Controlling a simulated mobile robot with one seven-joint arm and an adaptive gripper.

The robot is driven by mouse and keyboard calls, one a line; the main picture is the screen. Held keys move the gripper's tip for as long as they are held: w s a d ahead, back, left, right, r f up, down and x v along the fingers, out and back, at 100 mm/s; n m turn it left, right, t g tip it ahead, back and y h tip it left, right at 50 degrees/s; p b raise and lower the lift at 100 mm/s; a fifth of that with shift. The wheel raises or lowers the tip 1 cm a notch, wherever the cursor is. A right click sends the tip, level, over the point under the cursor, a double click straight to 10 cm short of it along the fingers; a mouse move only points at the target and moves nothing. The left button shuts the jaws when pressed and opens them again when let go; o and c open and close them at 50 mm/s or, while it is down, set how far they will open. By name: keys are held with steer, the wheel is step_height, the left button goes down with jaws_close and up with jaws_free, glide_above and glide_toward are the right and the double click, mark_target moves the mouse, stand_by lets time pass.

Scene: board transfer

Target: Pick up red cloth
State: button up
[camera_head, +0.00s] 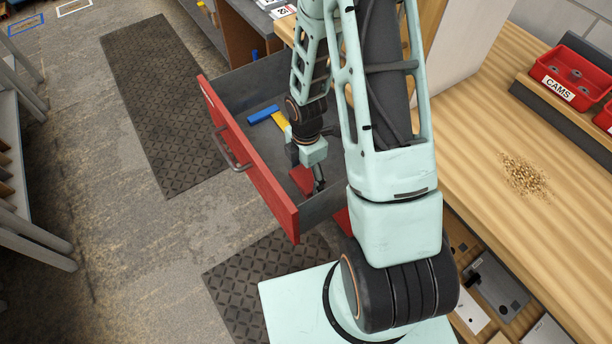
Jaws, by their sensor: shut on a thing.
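The red cloth (302,179) shows as a small red patch low inside the open drawer, near its front right end. My gripper (319,187) reaches down into the drawer beside this patch and is shut on the cloth. My arm and gripper cover part of the cloth, and the fingertip contact is too small to see clearly. I cannot tell whether the cloth is clear of the drawer floor.
The red-fronted drawer (245,160) stands open and holds a blue item (263,114) and a yellow item (279,120). To the right, a wooden bench (480,150) bears a grain-like pile (525,174) and a red CAMS bin (572,75). Floor left of the drawer is open.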

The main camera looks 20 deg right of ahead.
mark_target(306, 177)
step_height(306, 177, up, 10)
steer(key=p, duration=0.1)
steer(key=shift+p, duration=0.4)
